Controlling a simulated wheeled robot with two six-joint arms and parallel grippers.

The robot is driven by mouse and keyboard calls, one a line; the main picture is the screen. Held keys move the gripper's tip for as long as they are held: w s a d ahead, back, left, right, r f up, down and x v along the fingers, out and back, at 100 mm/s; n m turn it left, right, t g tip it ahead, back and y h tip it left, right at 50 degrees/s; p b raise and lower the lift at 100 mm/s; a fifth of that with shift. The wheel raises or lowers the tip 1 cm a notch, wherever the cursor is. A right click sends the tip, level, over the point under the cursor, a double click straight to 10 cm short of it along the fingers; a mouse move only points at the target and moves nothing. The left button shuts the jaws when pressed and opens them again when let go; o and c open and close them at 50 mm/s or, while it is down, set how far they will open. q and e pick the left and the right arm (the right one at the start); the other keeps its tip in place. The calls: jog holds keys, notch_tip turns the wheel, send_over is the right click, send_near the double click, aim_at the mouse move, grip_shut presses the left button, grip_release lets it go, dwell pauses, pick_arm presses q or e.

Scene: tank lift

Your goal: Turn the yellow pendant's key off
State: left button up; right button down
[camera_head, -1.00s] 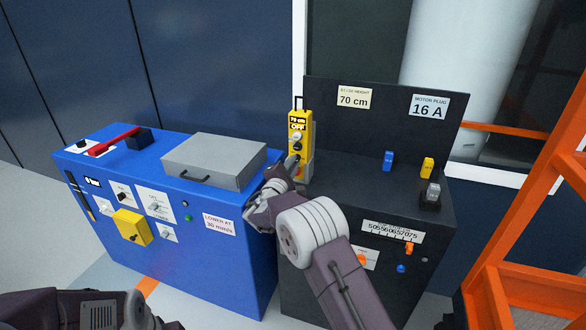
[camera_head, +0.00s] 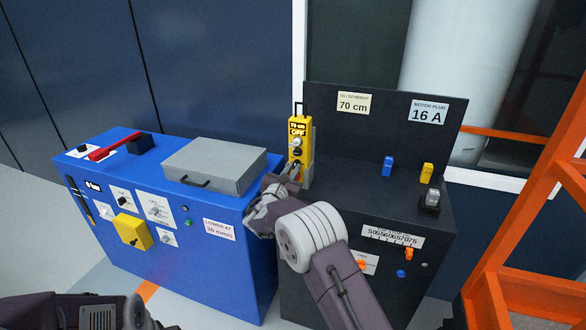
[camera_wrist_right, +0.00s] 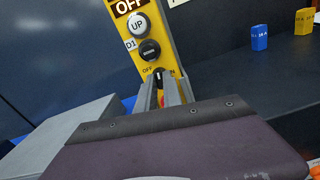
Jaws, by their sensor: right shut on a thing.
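The yellow pendant (camera_head: 299,135) stands upright in a grey holder on the black cabinet. Its display shows 70 cm and OFF. My right gripper (camera_head: 292,170) is at the pendant's lower front. In the wrist view its fingers (camera_wrist_right: 160,90) are shut on the key, which they mostly hide, so its exact angle is hard to tell. Only part of my left arm shows; its gripper is out of view.
At left is the blue cabinet (camera_head: 215,265) with a grey lidded box (camera_head: 215,165) and a red lever (camera_head: 115,148). An orange frame (camera_head: 555,190) stands at right.

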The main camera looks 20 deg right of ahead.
jog(key=shift+n, duration=0.8)
jog(key=c, duration=1.8)
grip_release()
jog(key=shift+o, duration=0.2)
jog(key=v, duration=0.9)
